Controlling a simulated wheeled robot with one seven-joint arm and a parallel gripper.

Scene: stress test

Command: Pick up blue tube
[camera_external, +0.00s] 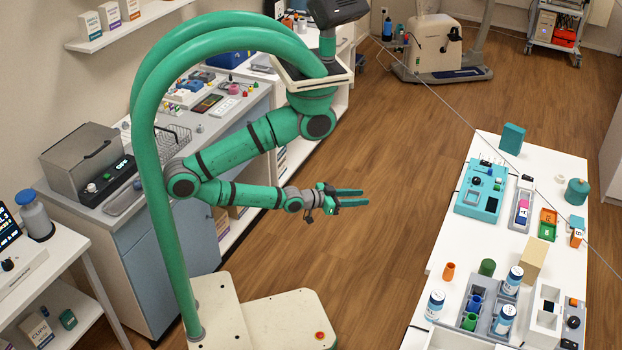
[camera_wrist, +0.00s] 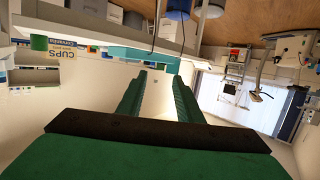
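A small blue tube (camera_external: 476,302) stands in a compartment of a grey holder (camera_external: 490,329) on the white table at the right. A green tube (camera_external: 469,321) sits in the same holder, in front of it. My gripper (camera_external: 366,197) hangs in free air over the floor, left of the table and well apart from the blue tube. Its two green fingers are parallel with a gap between them, open and empty. In the wrist view, my gripper (camera_wrist: 160,72) also shows a gap with nothing in it. I cannot make out the blue tube there.
White bottles with blue caps (camera_external: 513,279) stand in and beside the holder. An orange cup (camera_external: 449,270), a green cylinder (camera_external: 487,267) and a beige block (camera_external: 533,258) are close by. Wooden floor (camera_external: 400,240) lies clear between my arm and the table (camera_external: 432,262).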

